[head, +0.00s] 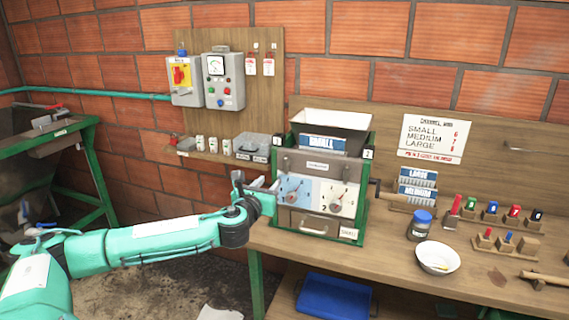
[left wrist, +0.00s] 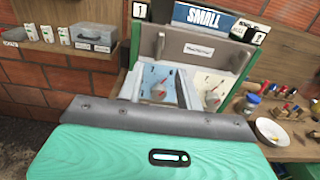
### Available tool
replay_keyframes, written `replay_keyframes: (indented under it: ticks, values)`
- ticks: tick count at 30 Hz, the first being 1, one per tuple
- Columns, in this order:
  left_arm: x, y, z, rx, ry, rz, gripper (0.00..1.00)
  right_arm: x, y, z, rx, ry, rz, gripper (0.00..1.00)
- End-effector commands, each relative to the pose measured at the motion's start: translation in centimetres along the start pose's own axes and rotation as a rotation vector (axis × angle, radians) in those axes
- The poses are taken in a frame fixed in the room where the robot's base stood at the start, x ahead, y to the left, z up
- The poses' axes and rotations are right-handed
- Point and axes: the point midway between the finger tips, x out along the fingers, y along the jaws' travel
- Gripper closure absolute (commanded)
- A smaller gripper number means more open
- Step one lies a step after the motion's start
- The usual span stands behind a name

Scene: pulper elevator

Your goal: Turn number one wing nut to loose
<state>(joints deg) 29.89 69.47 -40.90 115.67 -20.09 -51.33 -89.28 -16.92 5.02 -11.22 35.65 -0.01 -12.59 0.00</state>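The green-framed pulper (head: 319,167) stands at the left end of the bench, with a number 1 tag (head: 281,154) at its upper left and a number 2 tag at its upper right. Below the 1 tag, a small grey upright piece that looks like the number one wing nut (left wrist: 160,46) shows in the left wrist view; its setting cannot be told. My left gripper (head: 267,186) is before the pulper's left front, level with the blue dial plate (head: 291,190). My right gripper is not in view.
A white dial plate (head: 339,200) sits right of the blue one. A crank (head: 385,195) sticks out on the pulper's right. A jar (head: 420,226) and a white bowl (head: 438,258) stand further right. A shelf with small boxes (head: 213,145) is on the wall behind left.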

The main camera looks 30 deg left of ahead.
Motion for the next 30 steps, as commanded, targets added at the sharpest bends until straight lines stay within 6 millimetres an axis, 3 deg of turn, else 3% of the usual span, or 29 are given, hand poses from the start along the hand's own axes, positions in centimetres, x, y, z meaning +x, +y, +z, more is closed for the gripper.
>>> replay_keyframes:
  ticks: [5,21,30]
  values:
    - [1.5,0.0,0.5,0.007,-0.005,0.002,0.64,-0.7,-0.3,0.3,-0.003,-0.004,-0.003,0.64]
    - [10.6,-0.1,0.4,0.003,-0.003,0.001,0.64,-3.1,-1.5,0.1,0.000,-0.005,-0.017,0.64]
    - [13.3,0.0,0.3,0.005,-0.004,0.001,0.64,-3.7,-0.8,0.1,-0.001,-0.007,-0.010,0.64]
